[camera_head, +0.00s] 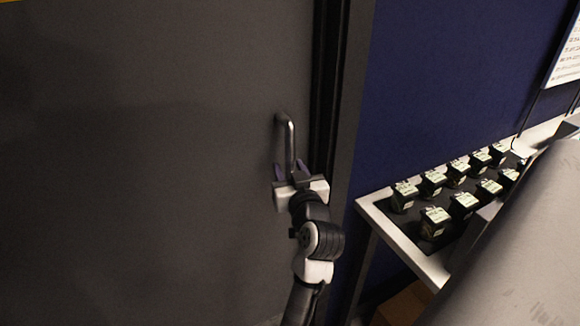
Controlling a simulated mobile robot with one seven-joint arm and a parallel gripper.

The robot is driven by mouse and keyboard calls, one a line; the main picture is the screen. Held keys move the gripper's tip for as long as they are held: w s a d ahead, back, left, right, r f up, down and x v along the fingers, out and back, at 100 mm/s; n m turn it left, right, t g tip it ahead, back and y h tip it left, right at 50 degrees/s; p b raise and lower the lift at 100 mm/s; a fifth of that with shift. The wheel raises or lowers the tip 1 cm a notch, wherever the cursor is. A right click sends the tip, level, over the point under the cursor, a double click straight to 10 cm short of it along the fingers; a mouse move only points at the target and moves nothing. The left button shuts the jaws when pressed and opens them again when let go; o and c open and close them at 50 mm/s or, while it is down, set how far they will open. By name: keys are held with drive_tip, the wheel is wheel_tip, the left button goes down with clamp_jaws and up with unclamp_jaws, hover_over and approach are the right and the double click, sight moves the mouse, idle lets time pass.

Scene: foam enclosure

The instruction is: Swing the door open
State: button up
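A large dark grey door (130,150) fills the left and middle of the head view. It looks flush with its dark frame (345,110) on the right. A grey metal bar handle (289,132) stands upright near the door's right edge. My gripper (291,170) is at the lower part of the handle, with one finger on each side of it. The fingers look apart; whether they touch the bar cannot be seen. The handle's lower end is hidden behind my gripper.
A dark blue wall panel (440,90) is right of the frame. A light-edged shelf (430,268) at right holds several small dark boxes with pale tops (435,215). A large grey surface (520,250) fills the lower right corner. A brown box (405,305) sits under the shelf.

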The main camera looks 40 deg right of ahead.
drive_tip(key=shift+w, duration=0.1)
clamp_jaws()
idle(0.3)
